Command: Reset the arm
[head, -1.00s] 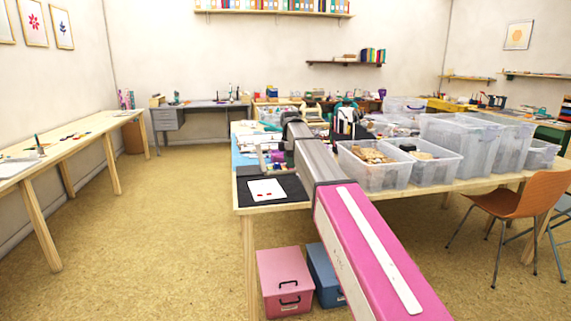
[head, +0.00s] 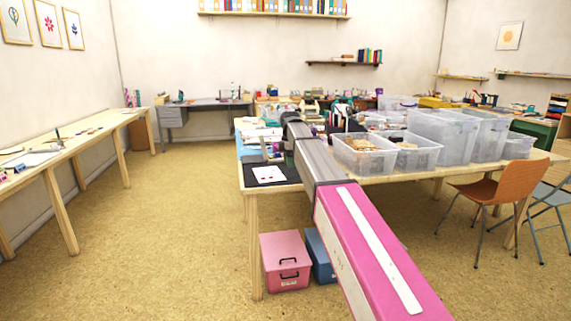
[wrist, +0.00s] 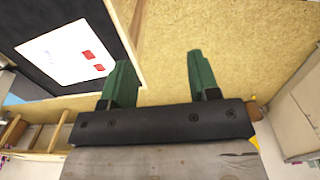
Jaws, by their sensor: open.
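My arm reaches forward from the bottom right of the head view, with a pink link and a grey link. My gripper (wrist: 160,82) shows in the wrist view with two green fingers apart and nothing between them. It hangs past the table edge, over the tan floor. A white card (head: 269,175) with red marks lies on a black mat (head: 288,188) at the table's near left corner. In the wrist view the card (wrist: 60,52) is left of the fingers and shows red stamped shapes. In the head view the fingers are too small to make out.
Clear bins (head: 363,165) fill the middle of the wooden table (head: 400,183). A pink box (head: 285,255) and a blue box (head: 319,258) stand below it. An orange chair (head: 503,188) is at the right. Open floor (head: 160,230) lies left, up to a long side table (head: 85,147).

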